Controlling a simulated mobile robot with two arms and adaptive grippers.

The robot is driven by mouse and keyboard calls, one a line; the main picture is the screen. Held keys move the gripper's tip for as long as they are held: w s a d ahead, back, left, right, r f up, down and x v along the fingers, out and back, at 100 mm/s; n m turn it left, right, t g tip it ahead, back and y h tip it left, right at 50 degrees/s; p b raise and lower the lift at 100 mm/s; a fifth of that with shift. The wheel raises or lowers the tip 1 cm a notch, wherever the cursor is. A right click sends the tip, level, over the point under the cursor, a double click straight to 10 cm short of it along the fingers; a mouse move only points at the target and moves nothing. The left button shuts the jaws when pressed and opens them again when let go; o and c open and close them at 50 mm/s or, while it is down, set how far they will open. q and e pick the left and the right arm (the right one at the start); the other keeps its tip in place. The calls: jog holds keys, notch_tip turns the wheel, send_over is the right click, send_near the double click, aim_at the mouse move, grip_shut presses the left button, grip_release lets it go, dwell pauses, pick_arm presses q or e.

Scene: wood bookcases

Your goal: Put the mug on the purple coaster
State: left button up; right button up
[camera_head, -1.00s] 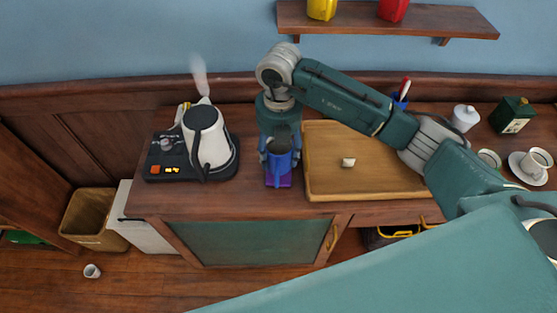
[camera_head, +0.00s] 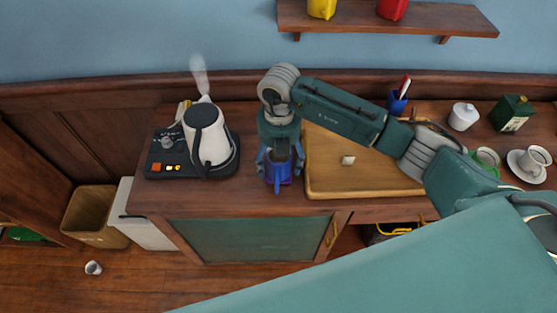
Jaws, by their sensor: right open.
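The blue mug (camera_head: 279,174) stands upright near the front edge of the wooden counter, its handle toward me. It appears to rest on the purple coaster (camera_head: 288,183), of which only a thin edge shows beneath it. My right gripper (camera_head: 280,160) points down from above and is open, with one finger on each side of the mug. The fingers look slightly apart from its sides. The gripper body covers the back of the mug. My left gripper is not in view.
A steaming white kettle (camera_head: 206,137) on a black base stands left of the mug. A wooden tray (camera_head: 375,188) with a small white cube lies close on the right. Further right are a green mug (camera_head: 487,157) and a white cup on a saucer (camera_head: 533,161).

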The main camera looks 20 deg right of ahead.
jog(key=shift+r, duration=0.25)
notch_tip(320, 180, up, 12)
jog(key=b, duration=0.3)
jog(key=shift+f, duration=0.15)
